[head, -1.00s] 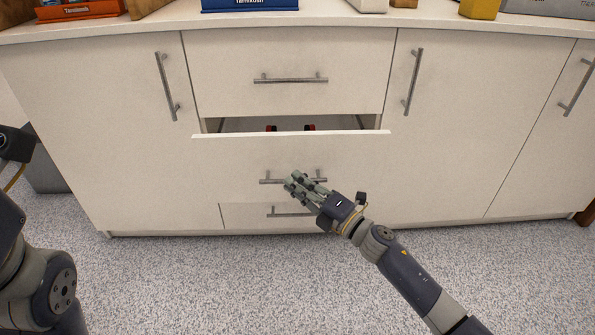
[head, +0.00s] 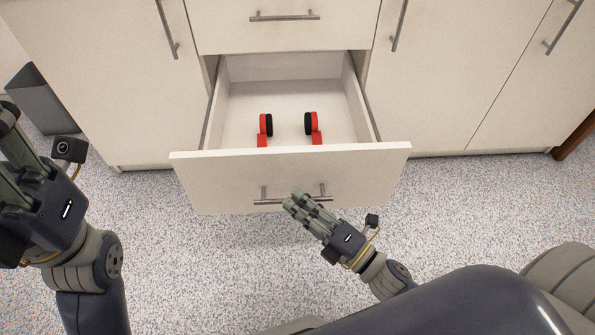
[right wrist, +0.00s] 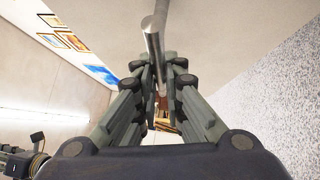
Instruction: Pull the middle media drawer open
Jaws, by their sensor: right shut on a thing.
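The middle drawer (head: 290,171) stands pulled well out of the white cabinet, and its inside shows. A pair of red and black headphones (head: 312,124) lies in it. Its metal bar handle (head: 264,200) is on the front panel. My right gripper (head: 296,201) is at the right part of this handle, its fingers shut on the bar. In the right wrist view the bar (right wrist: 154,40) runs between the fingers (right wrist: 158,72). My left gripper (head: 12,165) is at the left edge, away from the drawer; its fingertips are cut off or unclear.
The closed top drawer (head: 285,33) is above, with closed cabinet doors (head: 110,85) on both sides. A grey bin (head: 45,100) stands on the floor at the left. Speckled floor (head: 480,200) is open in front of the cabinet.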

